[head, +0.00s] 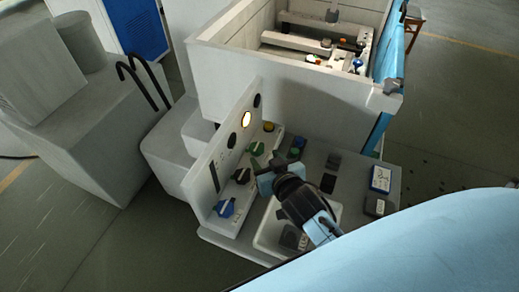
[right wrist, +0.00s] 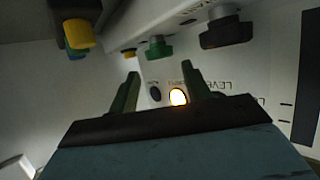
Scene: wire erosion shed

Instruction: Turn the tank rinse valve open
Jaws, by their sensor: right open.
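A row of turn knobs stands along a white ledge in the head view: a blue knob (head: 226,208), a black knob (head: 241,176), a green knob (head: 257,149) and a yellow knob (head: 269,127). I cannot read which one is the tank rinse valve. My right gripper (head: 257,167) is over the panel, close to the green knob. In the right wrist view my right gripper (right wrist: 158,70) has its fingers apart and nothing between them. The green knob (right wrist: 158,47) shows beyond the fingertips, apparently not touched, with the black knob (right wrist: 225,32) to its right. My left gripper is not in view.
An upright panel (head: 213,175) with a lit lamp (head: 246,119) stands behind the knobs. A large open tank (head: 275,100) is at the back. A white tray (head: 268,238) lies below my right gripper, and a blue-labelled box (head: 380,179) is at the right.

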